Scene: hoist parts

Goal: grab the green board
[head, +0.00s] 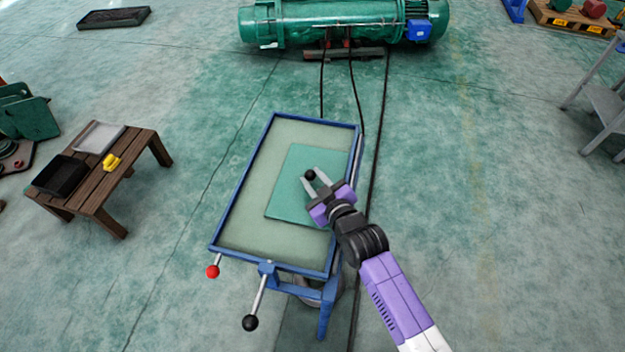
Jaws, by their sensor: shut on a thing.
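The green board (291,206) is a flat teal rectangle at the right half of the blue-rimmed lift table (228,198). My gripper (310,181) comes in over the board from the lower right. Its two light fingers are closed on a round black knob (310,174) that stands over the board and appears to be its handle. My gripper hides the board's right part. I cannot tell whether the board rests on the table top or is slightly raised.
The table has two levers in front, one with a red ball (212,272), one with a black ball (250,322). A wooden bench (99,191) with trays stands left. A green hoist (340,22) lies behind, with cables along the table's right side. Floor between bench and table is clear.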

